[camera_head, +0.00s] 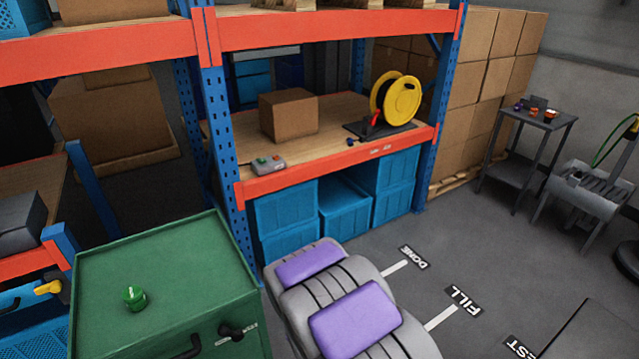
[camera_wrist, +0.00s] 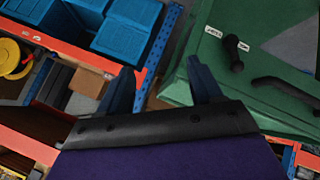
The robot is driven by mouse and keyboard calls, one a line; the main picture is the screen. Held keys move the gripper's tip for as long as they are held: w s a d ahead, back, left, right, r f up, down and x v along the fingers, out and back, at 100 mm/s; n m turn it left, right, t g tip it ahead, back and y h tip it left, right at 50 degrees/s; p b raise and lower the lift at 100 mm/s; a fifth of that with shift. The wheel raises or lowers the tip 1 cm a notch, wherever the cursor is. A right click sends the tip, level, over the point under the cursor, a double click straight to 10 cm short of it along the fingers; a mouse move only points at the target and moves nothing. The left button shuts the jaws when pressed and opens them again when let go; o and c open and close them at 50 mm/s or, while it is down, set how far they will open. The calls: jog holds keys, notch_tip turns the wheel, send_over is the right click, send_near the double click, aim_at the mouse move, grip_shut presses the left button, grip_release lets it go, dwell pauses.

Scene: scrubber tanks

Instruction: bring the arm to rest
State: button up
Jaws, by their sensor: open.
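My gripper (camera_wrist: 160,64) shows in the wrist view with its two dark fingers spread wide apart. Nothing is between the fingers. The dark crossbar and purple housing behind them fill the bottom of that view. The wrist view is turned over, with the green cabinet (camera_wrist: 245,90) at the right and the blue bins (camera_wrist: 128,30) at the upper left. The fingers appear apart from both. In the head view, grey and purple parts of my own body fill the bottom middle, and the gripper's fingers cannot be made out there.
A green cabinet (camera_head: 165,275) with a green knob (camera_head: 133,297) stands at the lower left. Behind is a rack with an orange beam (camera_head: 340,165), a cardboard box (camera_head: 288,114) and a yellow reel (camera_head: 401,98). Open floor (camera_head: 470,250) lies right, before a small table (camera_head: 540,118).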

jog(key=s+d+r+m+g+h, duration=0.2)
jog(key=s+d+r+m, duration=0.2)
jog(key=d+r, duration=0.4)
jog(key=s+d+r+m+g, duration=0.2)
jog(key=s+r, duration=0.4)
jog(key=s, duration=0.4)
jog(key=s+d+r+m+g, duration=0.3)
jog(key=s+d+r, duration=0.2)
jog(key=s, duration=0.6)
jog(key=s+d+r+m+g, duration=0.2)
jog(key=s+r, duration=0.4)
jog(key=s, duration=0.4)
jog(key=shift+s+d+r+m+g, duration=0.25)
jog(key=shift+d+g, duration=0.35)
jog(key=shift+d, duration=0.55)
